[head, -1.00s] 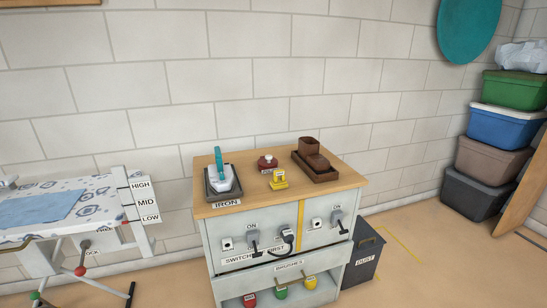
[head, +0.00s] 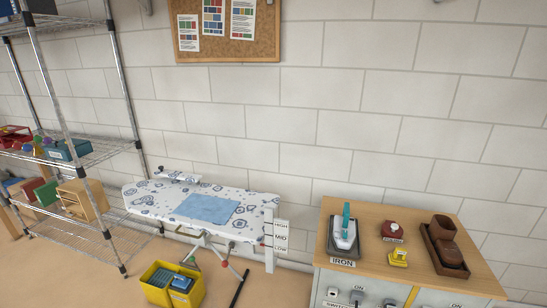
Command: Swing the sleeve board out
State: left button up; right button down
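The sleeve board (head: 178,175) appears as a small narrow padded board at the back left of the ironing board (head: 245,190), close against its far edge. The ironing board has a white cover with blue flower patterns and stands against the wall. A folded blue cloth (head: 207,208) lies flat on its middle. A post at its right end carries HIGH, MID and LOW labels (head: 281,237). Neither of my grippers shows in the head view.
A wooden-topped cabinet (head: 385,272) at right holds an iron (head: 345,235) on its rest, a red item, a yellow item and a brown tray. A yellow crate (head: 172,286) stands on the floor before the board. A wire shelf rack (head: 85,225) stands at left.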

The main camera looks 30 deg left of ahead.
aim_at(183, 176)
jog(key=u, duration=1.85)
jog(key=i+j+z, duration=0.4)
jog(key=j+z, duration=0.15)
jog(key=i+j+z, duration=0.25)
jog(key=j+z, duration=0.3)
jog(key=j, duration=0.1)
